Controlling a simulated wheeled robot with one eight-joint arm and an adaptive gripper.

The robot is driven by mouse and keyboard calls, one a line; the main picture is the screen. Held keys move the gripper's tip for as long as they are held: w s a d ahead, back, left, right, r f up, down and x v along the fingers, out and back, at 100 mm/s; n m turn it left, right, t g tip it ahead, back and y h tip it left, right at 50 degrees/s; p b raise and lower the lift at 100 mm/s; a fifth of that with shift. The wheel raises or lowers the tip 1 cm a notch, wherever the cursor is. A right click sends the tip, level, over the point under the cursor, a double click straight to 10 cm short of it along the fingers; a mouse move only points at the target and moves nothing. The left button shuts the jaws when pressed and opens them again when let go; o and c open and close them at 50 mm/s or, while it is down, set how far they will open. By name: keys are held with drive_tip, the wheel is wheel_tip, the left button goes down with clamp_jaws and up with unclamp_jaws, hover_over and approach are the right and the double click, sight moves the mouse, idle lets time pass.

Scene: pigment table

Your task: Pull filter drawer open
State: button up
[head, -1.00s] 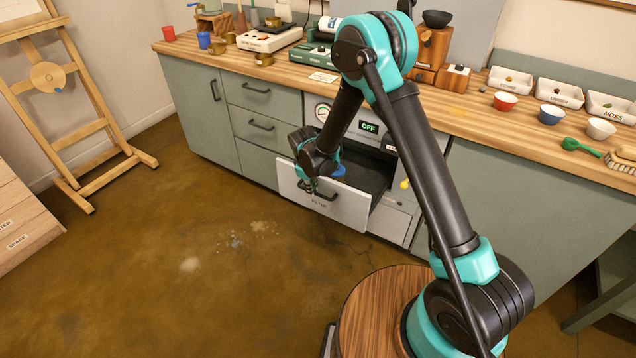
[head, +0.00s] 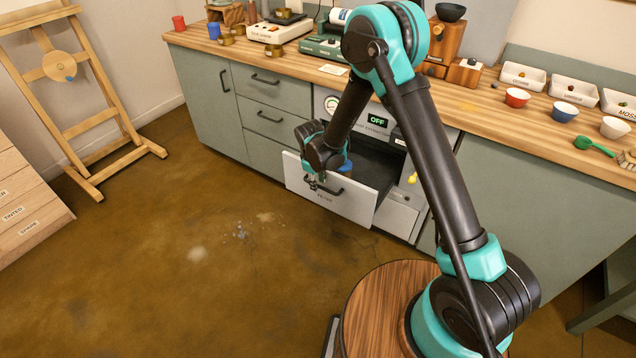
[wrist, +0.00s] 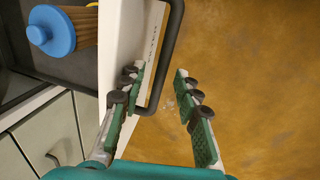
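The filter drawer (head: 350,207) is pulled out of the cabinet, with its pale front facing the floor area and its dark inside showing behind. Its dark bar handle (wrist: 173,60) runs past the fingers in the wrist view. My gripper (head: 314,184) is at the left part of the handle. In the wrist view my gripper (wrist: 158,92) has its fingers apart, one on the drawer-front side of the bar and one outside it, with gaps showing. A filter with a blue cap and brown pleated body (wrist: 52,30) sits in the drawer; its blue part (head: 347,167) shows partly behind my arm.
The wooden worktop (head: 468,108) carries bowls, trays and devices. A panel reading OFF (head: 378,120) is above the drawer. Closed grey drawers (head: 270,118) are at the left. The brown floor (head: 180,290) before the drawer is clear; an easel (head: 70,75) stands far left.

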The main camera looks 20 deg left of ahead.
wheel_tip(320, 180, up, 12)
drive_tip(key=s, duration=0.2)
drive_tip(key=shift+a, duration=0.35)
drive_tip(key=shift+f, duration=0.1)
drive_tip(key=s+d+r+m, duration=0.1)
drive_tip(key=d+r+m, duration=0.3)
drive_tip(key=d, duration=0.8)
drive_tip(key=s+d+r+m, duration=0.25)
drive_tip(key=d+r, duration=0.25)
drive_tip(key=d, duration=0.8)
drive_tip(key=s+d+f+m+t, duration=0.1)
drive_tip(key=s+d+m+t, duration=0.1)
drive_tip(key=s+d+m, duration=0.6)
drive_tip(key=s+d, duration=0.6)
drive_tip(key=d, duration=0.2)
drive_tip(key=shift+d+f+y, duration=0.3)
